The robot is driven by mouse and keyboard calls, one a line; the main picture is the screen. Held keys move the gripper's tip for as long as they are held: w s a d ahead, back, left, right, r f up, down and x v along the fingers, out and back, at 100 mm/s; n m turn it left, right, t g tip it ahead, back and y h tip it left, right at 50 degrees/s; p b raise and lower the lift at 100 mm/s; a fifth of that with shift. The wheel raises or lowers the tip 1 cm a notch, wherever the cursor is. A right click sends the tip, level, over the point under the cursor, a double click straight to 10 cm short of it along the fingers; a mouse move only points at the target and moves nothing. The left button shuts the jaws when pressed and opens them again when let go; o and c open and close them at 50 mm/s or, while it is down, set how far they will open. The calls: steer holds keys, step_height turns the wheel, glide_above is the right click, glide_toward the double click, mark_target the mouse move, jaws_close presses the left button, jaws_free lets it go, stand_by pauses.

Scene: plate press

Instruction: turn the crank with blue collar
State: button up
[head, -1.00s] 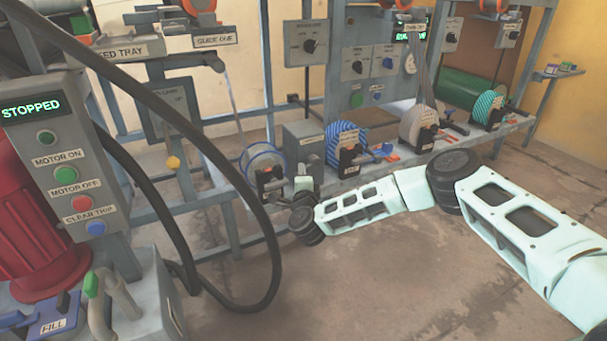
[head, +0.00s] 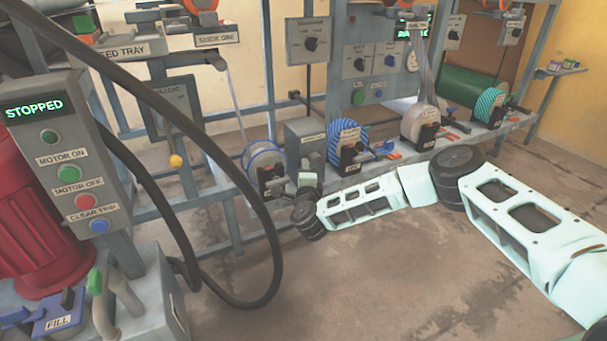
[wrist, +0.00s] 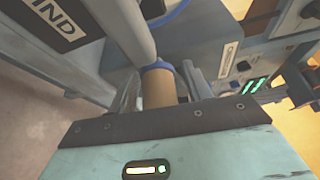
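The crank's tan handle (wrist: 158,90) is in the middle of the wrist view, with a blue collar (wrist: 181,68) at its far end and a grey bar running up from it. My gripper (wrist: 160,98) has one finger on each side of the handle, close against it, and looks shut on it. In the head view my gripper (head: 306,181) is at the front edge of the bench, beside the blue-rimmed spool. The crank is mostly hidden there by my gripper and wrist.
A blue-rimmed spool (head: 266,157) is left of my gripper; a blue striped spool (head: 347,143) is right of it. A grey box (head: 306,140) stands behind. A thick black hose (head: 262,215) loops at left. The panel (head: 50,110) reads STOPPED. The floor in front is clear.

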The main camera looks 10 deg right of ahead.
steer(key=shift+s+a+r, duration=0.1)
steer(key=shift+s+a, duration=0.1)
steer(key=shift+s, duration=0.25)
steer(key=s+a+p, duration=0.1)
steer(key=s+p, duration=0.4)
steer(key=s, duration=1.1)
steer(key=shift+s+r, duration=0.2)
steer(key=shift+s, duration=0.05)
